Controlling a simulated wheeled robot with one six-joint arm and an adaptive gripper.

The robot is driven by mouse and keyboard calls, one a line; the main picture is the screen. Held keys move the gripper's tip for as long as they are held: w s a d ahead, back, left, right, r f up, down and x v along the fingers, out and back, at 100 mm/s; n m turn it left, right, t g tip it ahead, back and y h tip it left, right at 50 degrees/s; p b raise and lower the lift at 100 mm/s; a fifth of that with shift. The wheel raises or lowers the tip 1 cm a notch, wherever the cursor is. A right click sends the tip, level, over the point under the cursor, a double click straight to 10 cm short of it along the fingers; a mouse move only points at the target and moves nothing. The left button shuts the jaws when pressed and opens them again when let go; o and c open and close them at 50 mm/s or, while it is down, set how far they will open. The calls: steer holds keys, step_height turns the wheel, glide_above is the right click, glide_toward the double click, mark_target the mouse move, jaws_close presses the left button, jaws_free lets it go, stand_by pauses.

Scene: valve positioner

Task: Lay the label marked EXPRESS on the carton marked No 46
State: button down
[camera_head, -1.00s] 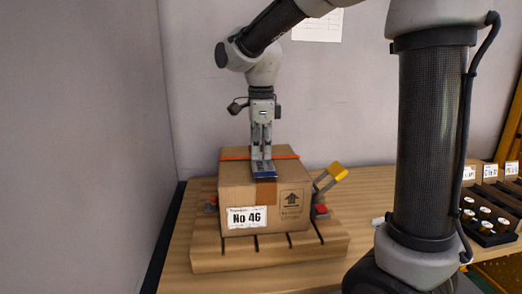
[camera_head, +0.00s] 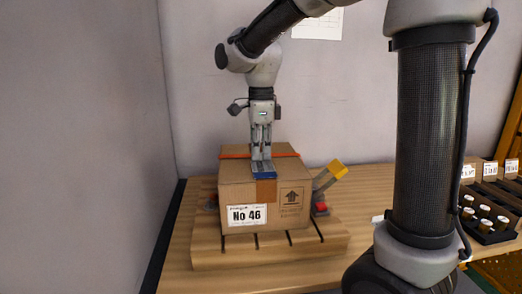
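The carton marked No 46 (camera_head: 236,194) sits on a slotted wooden base (camera_head: 225,256) on the workbench. A white label with "No 46" is on its front face. My gripper (camera_head: 262,166) points straight down at the carton's top, its fingers close together. A small blue flat piece (camera_head: 264,176) lies under the fingertips at the top front edge of the carton. No lettering on it can be read, so I cannot tell if it is the EXPRESS label. I cannot tell whether the fingers grip it or only touch it.
A clamp with a yellow handle (camera_head: 337,169) stands at the carton's right side. An orange strap (camera_head: 236,156) runs across the carton's top. Black racks with bottles (camera_head: 486,222) and small signs are at the far right.

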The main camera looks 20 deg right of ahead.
steer(key=c, duration=1.6)
jaws_free()
steer(key=shift+o, duration=0.2)
step_height(320, 180, up, 12)
steer(key=s+d+f+n, duration=0.1)
steer(key=f+n, duration=0.1)
steer(key=n, duration=0.3)
steer(key=s+d+f+n, duration=0.1)
steer(key=f+n, duration=0.1)
steer(key=n, duration=0.3)
steer(key=s+d+f+n+t, duration=0.1)
steer(key=s+f+n, duration=0.1)
steer(key=n, duration=0.3)
steer(key=shift+f+n, duration=0.2)
steer(key=shift+n, duration=0.1)
steer(key=s+d+f+n+t, duration=0.1)
steer(key=s+d+f+n, duration=0.1)
steer(key=s+d, duration=0.3)
steer(key=s+d+f+n+t, duration=0.2)
steer(key=s+d, duration=0.4)
steer(key=s, duration=0.5)
steer(key=shift+s+f+n, duration=0.4)
steer(key=shift+f, duration=0.05)
